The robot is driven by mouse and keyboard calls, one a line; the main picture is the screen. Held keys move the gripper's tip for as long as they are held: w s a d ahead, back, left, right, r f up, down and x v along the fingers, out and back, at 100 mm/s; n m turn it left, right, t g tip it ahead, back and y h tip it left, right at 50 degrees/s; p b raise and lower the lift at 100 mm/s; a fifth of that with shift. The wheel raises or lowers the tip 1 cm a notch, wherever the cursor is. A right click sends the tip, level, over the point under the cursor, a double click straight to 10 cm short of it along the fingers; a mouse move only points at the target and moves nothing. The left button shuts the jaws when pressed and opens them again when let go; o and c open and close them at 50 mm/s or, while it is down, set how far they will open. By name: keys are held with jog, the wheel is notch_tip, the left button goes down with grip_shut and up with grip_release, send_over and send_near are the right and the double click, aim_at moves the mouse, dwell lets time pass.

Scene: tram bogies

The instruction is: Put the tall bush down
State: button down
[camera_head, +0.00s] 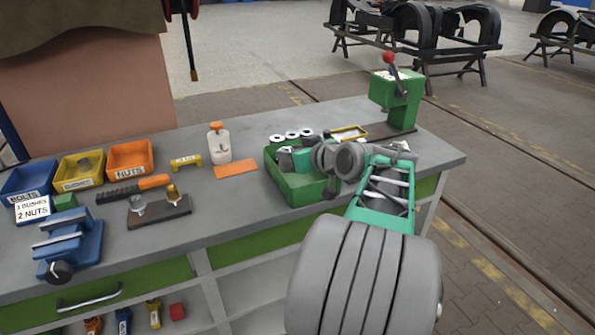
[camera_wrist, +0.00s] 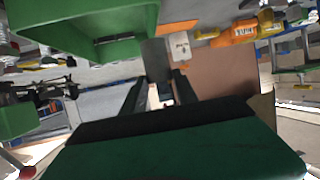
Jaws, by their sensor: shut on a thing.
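My gripper (camera_wrist: 158,88) is shut on a grey upright piece (camera_wrist: 155,58), which looks like the tall bush; its far end is hard to make out. In the head view my gripper (camera_head: 328,172) is at the right side of the green bin (camera_head: 298,190), by its rim. Wrist and arm hide part of that bin and most of the held piece there. The green bin also fills the upper left of the wrist view (camera_wrist: 110,22). I cannot tell whether the held piece touches anything.
A dark board (camera_head: 160,214) with a silver and a brass piece lies left on the bench. Orange, yellow and blue bins stand behind it. A blue vise (camera_head: 70,245) is front left, a green press (camera_head: 397,95) back right. Bare bench (camera_head: 235,205) lies left of the green bin.

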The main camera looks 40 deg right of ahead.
jog(key=shift+w+d+f, duration=0.4)
jog(key=shift+d+f, duration=0.3)
jog(key=shift+f, duration=0.8)
jog(key=shift+w+d+f, duration=0.35)
jog(key=shift+d+f, duration=0.3)
jog(key=shift+f, duration=0.85)
jog(key=shift+w+d+f, duration=0.4)
jog(key=shift+d+f, duration=0.3)
jog(key=shift+f, duration=0.8)
jog(key=c, duration=1.4)
grip_release()
jog(key=shift+f, duration=0.15)
jog(key=shift+o, duration=0.8)
jog(key=shift+r+p, duration=0.35)
jog(key=shift+p, duration=0.15)
jog(key=b+v, duration=0.1)
jog(key=v, duration=1.1)
jog(key=shift+f, duration=0.1)
